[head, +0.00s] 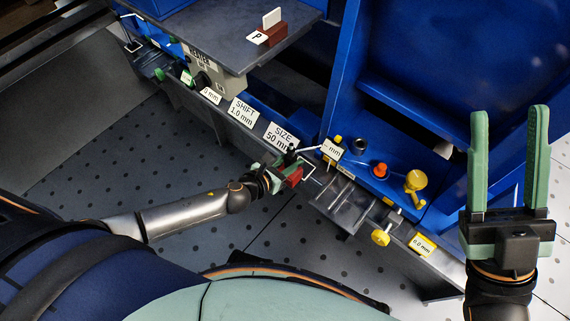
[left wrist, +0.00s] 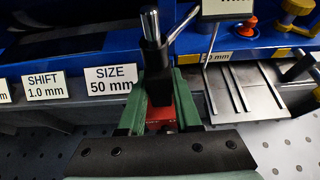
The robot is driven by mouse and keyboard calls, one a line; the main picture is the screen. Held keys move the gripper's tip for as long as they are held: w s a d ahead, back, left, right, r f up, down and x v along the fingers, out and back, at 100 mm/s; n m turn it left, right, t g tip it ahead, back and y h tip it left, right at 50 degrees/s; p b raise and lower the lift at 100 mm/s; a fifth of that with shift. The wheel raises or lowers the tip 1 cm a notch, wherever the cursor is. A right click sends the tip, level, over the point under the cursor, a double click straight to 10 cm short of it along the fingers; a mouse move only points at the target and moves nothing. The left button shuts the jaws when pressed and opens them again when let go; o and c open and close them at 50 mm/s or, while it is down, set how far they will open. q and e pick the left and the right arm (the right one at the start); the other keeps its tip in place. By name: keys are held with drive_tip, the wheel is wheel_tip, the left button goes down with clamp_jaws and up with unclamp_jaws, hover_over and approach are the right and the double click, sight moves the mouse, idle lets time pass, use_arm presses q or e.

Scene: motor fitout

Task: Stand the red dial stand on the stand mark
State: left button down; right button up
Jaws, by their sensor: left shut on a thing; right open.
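The red dial stand (head: 293,176) is between the fingers of my left gripper (head: 285,173), over the front ledge of the blue bench. In the left wrist view the gripper (left wrist: 160,108) is shut on the stand's red base (left wrist: 160,117). Its dark clamp (left wrist: 156,60) and silver post rise upright, with a rod slanting to the right. A white outlined mark (head: 308,168) shows just right of the stand, partly hidden by it. I cannot tell whether the base touches the ledge. My right gripper (head: 509,113) is open and empty at the right.
A "SIZE 50 mm" sign (head: 282,136) and a "SHIFT 1.0 mm" sign (head: 241,111) stand left of the gripper. Slotted metal plates (head: 345,203), a yellow knob (head: 381,237) and an orange knob (head: 380,170) lie to the right. A grey shelf (head: 225,35) overhangs behind.

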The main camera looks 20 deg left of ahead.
use_arm(q)
drive_tip(key=shift+w+d+f, duration=0.1)
drive_tip(key=shift+w+d, duration=0.25)
drive_tip(key=shift+w, duration=0.6)
drive_tip(key=shift+w+d+f, duration=0.15)
drive_tip(key=shift+w+d, duration=0.2)
drive_tip(key=shift+w, duration=0.65)
drive_tip(key=shift+w+d+f, duration=0.1)
drive_tip(key=shift+w+d, duration=0.25)
drive_tip(key=shift+w, duration=0.6)
drive_tip(key=shift+f+b, duration=0.4)
drive_tip(key=shift+b, duration=0.05)
